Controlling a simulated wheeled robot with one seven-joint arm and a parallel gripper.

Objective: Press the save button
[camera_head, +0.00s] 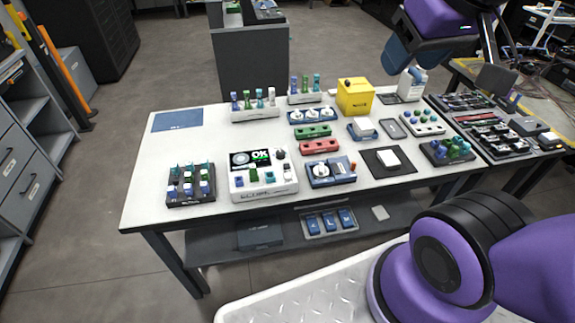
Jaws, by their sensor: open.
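A white fusion splicer (262,192) stands near the front edge of the white table, left of its middle. My purple and dark blue arm shows at the upper right and lower right, well away from the splicer. My gripper's fingers do not show.
A dark rack of vials (190,200) stands left of the splicer. A blue device (332,182) stands close on its right. A yellow box (355,96), red and green holders and several trays fill the right half. The table's left end is mostly clear.

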